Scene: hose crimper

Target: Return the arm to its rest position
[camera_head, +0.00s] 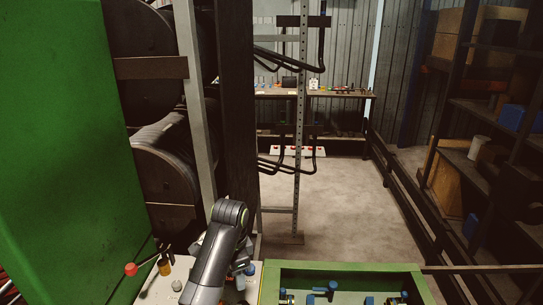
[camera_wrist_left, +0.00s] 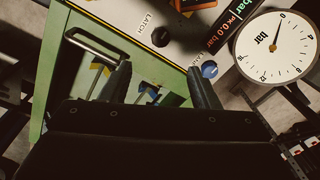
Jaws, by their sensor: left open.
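My left arm (camera_head: 214,262) rises from the bottom edge in the head view, in front of a grey panel. Its fingers are not clear there. In the left wrist view my left gripper (camera_wrist_left: 160,82) is open, with its two dark fingers apart and nothing seen between them. The fingers stand over a green-framed tray and the lower edge of the grey panel (camera_wrist_left: 139,31), which carries the word LATCH. I cannot tell whether they touch anything. My right gripper is in neither view.
A round gauge (camera_wrist_left: 275,46) sits right of the fingers, near a blue knob (camera_wrist_left: 209,69). The green tray (camera_head: 340,266) holds blue-capped fittings. A red knob (camera_head: 130,269) stands left of my arm. Hose reels and a rack rise behind; open floor (camera_head: 345,215) lies beyond the tray.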

